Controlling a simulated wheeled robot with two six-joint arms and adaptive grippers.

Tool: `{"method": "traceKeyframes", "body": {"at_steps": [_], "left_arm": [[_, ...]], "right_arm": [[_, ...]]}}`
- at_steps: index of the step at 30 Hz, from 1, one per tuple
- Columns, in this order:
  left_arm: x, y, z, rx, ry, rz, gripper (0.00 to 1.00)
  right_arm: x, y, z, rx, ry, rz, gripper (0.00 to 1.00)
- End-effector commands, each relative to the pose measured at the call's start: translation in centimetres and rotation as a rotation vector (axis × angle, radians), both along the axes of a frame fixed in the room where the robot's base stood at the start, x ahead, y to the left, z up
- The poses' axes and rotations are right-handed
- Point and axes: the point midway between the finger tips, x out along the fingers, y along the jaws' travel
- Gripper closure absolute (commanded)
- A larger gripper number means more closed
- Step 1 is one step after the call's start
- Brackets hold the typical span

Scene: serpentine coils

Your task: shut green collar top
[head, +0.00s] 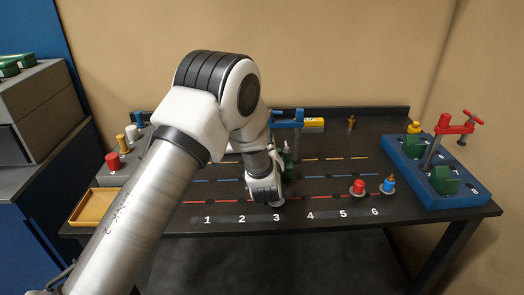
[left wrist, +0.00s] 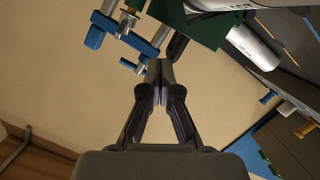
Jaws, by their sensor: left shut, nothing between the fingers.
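A dark green part, which looks like the green collar (head: 288,163), stands at the middle of the table beside a blue clamp (head: 287,125). A light-coloured tip shows above it. In the left wrist view a dark green flat piece (left wrist: 205,27) lies just beyond the fingertips, with the blue clamp (left wrist: 125,38) to its left. I cannot tell whether the collar top is open. My left gripper (left wrist: 160,82) is shut and empty, close to the green piece; contact is unclear. In the head view my wrist hides its fingers. My right gripper is out of view.
A blue block (head: 440,195) with green pieces and a red clamp (head: 447,130) stands at the right. Red (head: 358,187) and blue (head: 388,184) knobs stand near the numbered front edge. A yellow tray (head: 95,206) lies at the left. The front right-middle is mostly clear.

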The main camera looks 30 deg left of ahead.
Motion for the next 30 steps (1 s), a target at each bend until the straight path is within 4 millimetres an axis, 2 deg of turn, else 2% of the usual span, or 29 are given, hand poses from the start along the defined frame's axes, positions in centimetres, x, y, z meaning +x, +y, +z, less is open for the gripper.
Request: {"method": "traceKeyframes", "body": {"at_steps": [5, 15, 30], "left_arm": [[0.8, -1.4, -0.9, 0.141, 0.087, -0.002, 1.00], [1.8, -2.9, -2.4, 0.136, 0.084, 0.000, 1.00], [2.1, -3.4, -3.2, 0.136, 0.084, 0.000, 1.00]], "right_arm": [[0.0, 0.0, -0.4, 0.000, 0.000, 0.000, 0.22], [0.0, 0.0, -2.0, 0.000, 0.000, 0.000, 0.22], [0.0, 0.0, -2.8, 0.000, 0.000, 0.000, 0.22]]}}
